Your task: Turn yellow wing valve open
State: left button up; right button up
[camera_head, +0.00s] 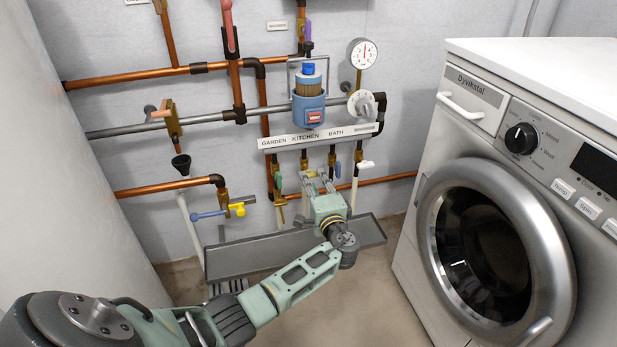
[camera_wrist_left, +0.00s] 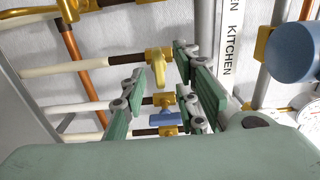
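The yellow wing valve (camera_wrist_left: 160,68) shows in the left wrist view, on a brass body on a pipe below the GARDEN KITCHEN BATH manifold. Its wing lies ahead of the space between my left gripper's fingers (camera_wrist_left: 165,95). The fingers are apart, with green pads on both sides, and nothing is held between them. Contact with the wing cannot be told. In the head view my left gripper (camera_head: 312,182) reaches up at the row of valves under the manifold and hides much of the valve in front of it. My right gripper is not in view.
A blue wing valve (camera_wrist_left: 165,119) is close beside the yellow one. The manifold (camera_head: 320,136) runs above. A grey tray (camera_head: 240,257) lies below. A separate valve with a yellow part (camera_head: 238,209) is at left, and a washing machine (camera_head: 530,120) stands at right.

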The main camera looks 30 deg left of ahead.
aim_at(309, 174)
pick_arm(q)
jog(key=shift+b+x, duration=0.55)
jog(key=shift+x, duration=1.6)
jog(key=shift+f, duration=0.1)
jog(key=shift+c, duration=0.5)
grip_shut()
